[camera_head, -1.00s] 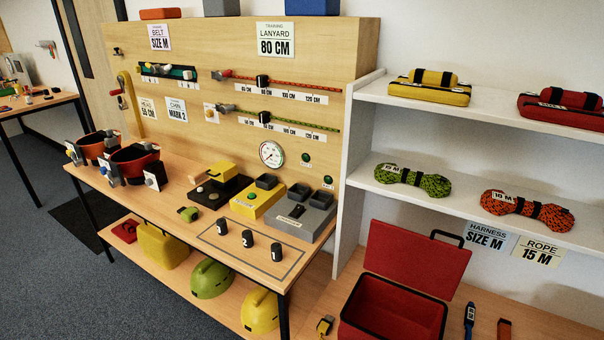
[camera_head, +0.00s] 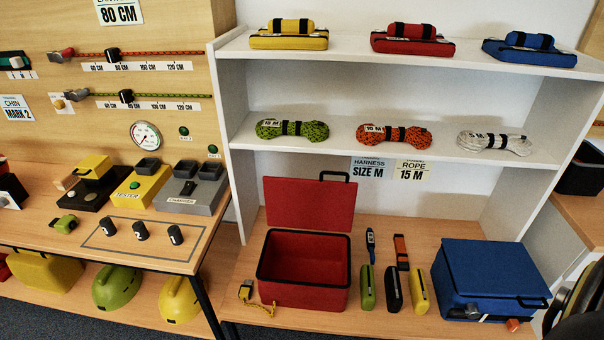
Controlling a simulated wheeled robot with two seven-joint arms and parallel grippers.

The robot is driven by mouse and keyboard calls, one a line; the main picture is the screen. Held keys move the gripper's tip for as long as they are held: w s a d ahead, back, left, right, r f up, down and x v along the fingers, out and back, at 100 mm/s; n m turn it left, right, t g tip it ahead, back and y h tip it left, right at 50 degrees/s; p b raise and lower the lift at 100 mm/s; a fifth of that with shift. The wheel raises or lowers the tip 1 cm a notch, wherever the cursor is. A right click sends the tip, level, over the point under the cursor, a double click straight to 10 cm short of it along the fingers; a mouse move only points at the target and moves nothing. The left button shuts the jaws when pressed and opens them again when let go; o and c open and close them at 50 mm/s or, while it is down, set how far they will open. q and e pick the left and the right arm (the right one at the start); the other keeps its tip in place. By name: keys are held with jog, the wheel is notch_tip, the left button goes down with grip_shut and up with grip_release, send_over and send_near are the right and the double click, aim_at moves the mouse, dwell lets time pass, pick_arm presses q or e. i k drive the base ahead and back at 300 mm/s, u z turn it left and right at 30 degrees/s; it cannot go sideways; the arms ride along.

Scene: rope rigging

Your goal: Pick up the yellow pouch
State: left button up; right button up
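A slim yellow pouch (camera_head: 418,291) stands on the lower wooden surface, at the right end of a row of three. A black pouch (camera_head: 393,289) is beside it and a green pouch (camera_head: 367,289) is at the left end. The blue box (camera_head: 484,275) is just to the right of the yellow pouch. Neither of my grippers can be made out in this view.
An open red box (camera_head: 303,270) stands left of the pouches. White shelves (camera_head: 338,132) above hold folded harnesses and rope bundles. A workbench (camera_head: 75,235) with devices is at left. Dark rounded shapes (camera_head: 577,305) fill the lower right corner; I cannot tell what they are.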

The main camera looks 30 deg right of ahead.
aim_at(418, 289)
jog(key=z, duration=2.3)
jog(key=i, duration=0.2)
jog(key=z, duration=0.05)
